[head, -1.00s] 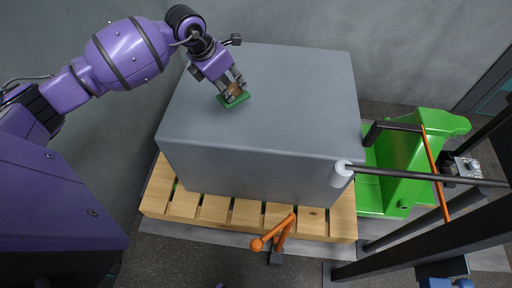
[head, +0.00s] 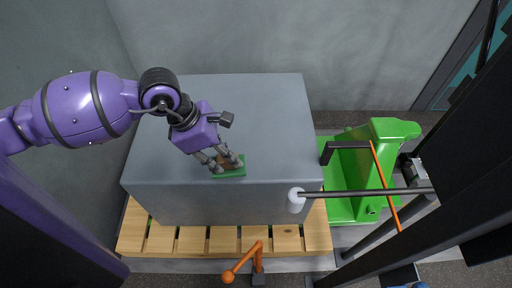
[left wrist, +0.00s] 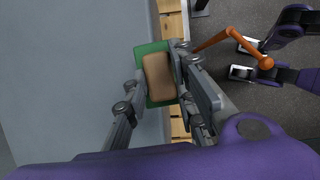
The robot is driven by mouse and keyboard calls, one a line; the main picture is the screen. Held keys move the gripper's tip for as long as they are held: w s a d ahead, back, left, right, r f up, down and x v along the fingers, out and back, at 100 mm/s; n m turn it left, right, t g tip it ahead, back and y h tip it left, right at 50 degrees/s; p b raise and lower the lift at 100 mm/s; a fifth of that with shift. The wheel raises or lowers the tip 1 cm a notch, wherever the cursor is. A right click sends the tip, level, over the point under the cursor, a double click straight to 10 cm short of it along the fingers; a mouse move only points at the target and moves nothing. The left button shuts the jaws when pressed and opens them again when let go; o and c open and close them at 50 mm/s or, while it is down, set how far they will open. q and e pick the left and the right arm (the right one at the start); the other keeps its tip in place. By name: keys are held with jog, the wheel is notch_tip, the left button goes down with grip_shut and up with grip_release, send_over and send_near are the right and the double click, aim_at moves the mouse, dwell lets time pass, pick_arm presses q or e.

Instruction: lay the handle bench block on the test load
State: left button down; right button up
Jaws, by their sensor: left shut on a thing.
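The handle bench block has a green base (head: 229,173) and a tan-brown handle part, which shows best in the left wrist view (left wrist: 158,75). My left gripper (head: 227,163) is shut on the brown part, with fingers on both sides. The test load (head: 260,120) is a big grey box with a flat top. The block is over the top near its front edge, about midway across. In the left wrist view (left wrist: 70,70) the block overlaps the load's edge. I cannot tell whether its base touches the top. My right gripper does not show.
The load stands on a wooden pallet (head: 193,240). An orange lever with a ball (head: 228,278) stands in front. At the right are a green machine body (head: 345,190) and a dark bar with a white end (head: 296,200) at the load's corner. The rest of the top is clear.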

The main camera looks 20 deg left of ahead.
pick_arm(q)
jog(key=shift+d+r+m, duration=0.25)
jog(key=shift+d+m, duration=0.15)
jog(key=shift+d, duration=0.3)
jog(key=shift+w, duration=0.15)
jog(key=w+a+f, duration=0.1)
jog(key=w+f, duration=0.2)
jog(key=w, duration=0.1)
jog(key=w+a+f, duration=0.2)
jog(key=w+f, duration=0.1)
jog(key=w, duration=0.1)
jog(key=w+a+f, duration=0.2)
jog(key=w+f, duration=0.2)
jog(key=shift+w+a, duration=0.15)
jog(key=shift+f, duration=1.7)
jog(key=c, duration=1.5)
grip_release()
jog(key=shift+o, duration=0.2)
